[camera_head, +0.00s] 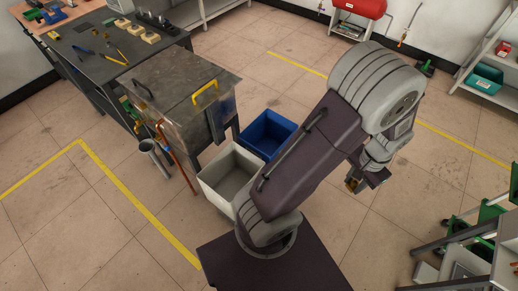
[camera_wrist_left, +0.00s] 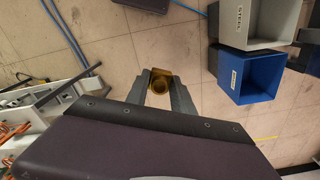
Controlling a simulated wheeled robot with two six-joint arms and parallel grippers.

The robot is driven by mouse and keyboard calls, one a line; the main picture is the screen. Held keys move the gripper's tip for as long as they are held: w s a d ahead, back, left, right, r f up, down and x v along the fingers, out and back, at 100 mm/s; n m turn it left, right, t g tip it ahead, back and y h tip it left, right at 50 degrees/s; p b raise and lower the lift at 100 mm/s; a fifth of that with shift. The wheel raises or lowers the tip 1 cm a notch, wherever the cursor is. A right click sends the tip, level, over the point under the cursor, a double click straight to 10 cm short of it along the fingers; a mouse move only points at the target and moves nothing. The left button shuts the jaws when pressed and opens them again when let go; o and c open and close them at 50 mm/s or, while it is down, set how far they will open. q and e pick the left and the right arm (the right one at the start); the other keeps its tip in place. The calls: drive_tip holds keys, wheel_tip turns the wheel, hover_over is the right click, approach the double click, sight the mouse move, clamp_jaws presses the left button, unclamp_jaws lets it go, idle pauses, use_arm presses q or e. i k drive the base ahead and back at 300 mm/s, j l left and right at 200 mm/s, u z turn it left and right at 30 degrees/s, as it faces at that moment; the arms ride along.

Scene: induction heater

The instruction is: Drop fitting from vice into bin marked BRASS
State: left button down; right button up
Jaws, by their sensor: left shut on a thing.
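My left gripper (camera_head: 356,182) hangs in the air right of the bins in the head view. A blue bin (camera_head: 268,130) stands on the floor beside the metal bench. In the left wrist view the blue bin (camera_wrist_left: 249,78) is right of the fitting and apart from it. Its white label is too small to read surely. My right gripper is not in view.
A grey bin (camera_head: 215,186) stands next to the blue one; its label reads STEEL in the wrist view (camera_wrist_left: 256,22). A metal bench (camera_head: 175,85) with a yellow handle is behind left. A trolley with green parts (camera_head: 488,215) stands at right. The floor between is clear.

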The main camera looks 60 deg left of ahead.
sight(267, 153)
drive_tip(key=i+j+u, duration=0.15)
drive_tip(key=i+u, duration=0.25)
drive_tip(key=i+j+u, duration=0.1)
drive_tip(key=i+u, duration=0.15)
drive_tip(key=u, duration=0.2)
drive_tip(key=i+u, duration=0.4)
drive_tip(key=i+l+u, duration=0.2)
drive_tip(key=u, duration=0.25)
drive_tip(key=i+l+u, duration=0.1)
drive_tip(key=i+u, duration=0.35)
drive_tip(key=i, duration=0.2)
